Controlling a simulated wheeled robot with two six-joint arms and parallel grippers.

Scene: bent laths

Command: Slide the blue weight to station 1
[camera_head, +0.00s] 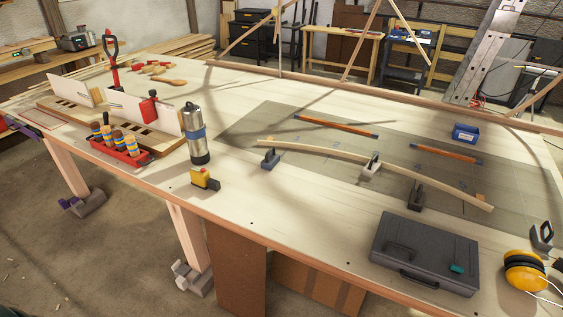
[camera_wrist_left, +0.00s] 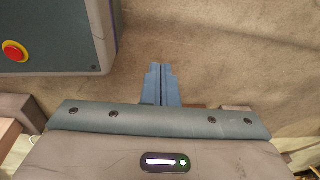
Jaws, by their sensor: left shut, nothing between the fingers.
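The blue weight (camera_head: 270,159), slate-blue with a dark upright hook, stands at the left end of the bent wooden lath (camera_head: 330,152). A pale grey weight (camera_head: 371,170) stands at the middle of the lath, and a dark weight (camera_head: 416,197) stands near its right part. The lath curves across a grey-green mat (camera_head: 245,127) with faint marks; I cannot read which is station 1. My left gripper (camera_wrist_left: 161,70) is shut and empty over the floor in the left wrist view, away from the weights. Neither gripper shows in the head view.
Another dark weight (camera_head: 542,237) stands at the right, beside yellow ear defenders (camera_head: 525,272). A grey case (camera_head: 425,252) lies near the front edge. Orange-brown sticks (camera_head: 335,127) and a blue box (camera_head: 465,133) lie behind the lath. A steel flask (camera_head: 196,140) and yellow tape measure (camera_head: 204,179) stand left.

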